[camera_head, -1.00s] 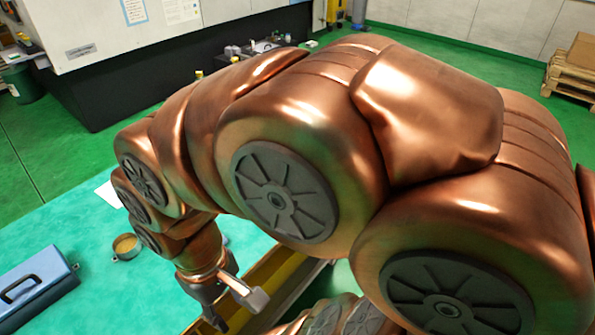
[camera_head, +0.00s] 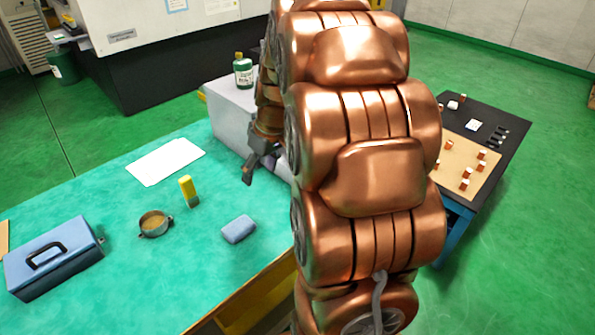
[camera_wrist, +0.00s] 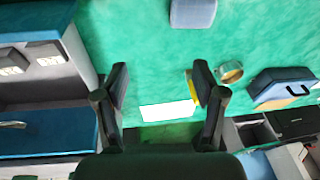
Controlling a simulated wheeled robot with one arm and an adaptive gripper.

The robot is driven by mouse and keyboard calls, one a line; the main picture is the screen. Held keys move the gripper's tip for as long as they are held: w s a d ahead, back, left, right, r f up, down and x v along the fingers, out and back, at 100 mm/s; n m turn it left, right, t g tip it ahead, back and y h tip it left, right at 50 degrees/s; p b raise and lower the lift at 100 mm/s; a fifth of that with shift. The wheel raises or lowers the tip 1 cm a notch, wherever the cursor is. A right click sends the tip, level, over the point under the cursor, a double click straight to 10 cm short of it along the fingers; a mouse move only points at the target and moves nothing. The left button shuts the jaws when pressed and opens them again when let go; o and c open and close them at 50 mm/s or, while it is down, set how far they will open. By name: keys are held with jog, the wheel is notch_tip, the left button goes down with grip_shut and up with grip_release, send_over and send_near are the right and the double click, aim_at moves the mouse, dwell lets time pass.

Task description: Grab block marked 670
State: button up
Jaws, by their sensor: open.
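Several small copper-coloured blocks with white tops stand on a tan mat (camera_head: 452,152) on the black-topped table at the right of the head view. One block (camera_head: 482,154) is near the mat's right side and another (camera_head: 464,184) is nearer its front. Their markings are too small to read, so I cannot tell which is 670. My arm hides the left part of that table. My gripper (camera_head: 257,170) is open and empty above the green table, well left of the blocks. In the wrist view its two fingers (camera_wrist: 161,85) are spread with nothing between them.
The green table holds a blue toolbox (camera_head: 52,257), a round tin (camera_head: 155,224), a yellow bottle (camera_head: 188,191), a blue-grey pad (camera_head: 238,229) and white paper (camera_head: 166,161). A grey box (camera_head: 226,113) with a green bottle (camera_head: 243,71) stands behind my gripper.

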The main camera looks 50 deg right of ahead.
jog(key=w+d+f+t+h+b, duration=0.1)
jog(key=d+f, duration=0.2)
jog(key=d, duration=0.6)
jog(key=w+d+f+t+b, duration=0.1)
jog(key=w+d+f, duration=0.1)
jog(key=d, duration=0.8)
jog(key=shift+s+p+x, duration=0.2)
jog(key=shift+p+x, duration=0.8)
jog(key=shift+x, duration=2.7)
jog(key=shift+f, duration=0.1)
jog(key=c, duration=1.3)
grip_shut()
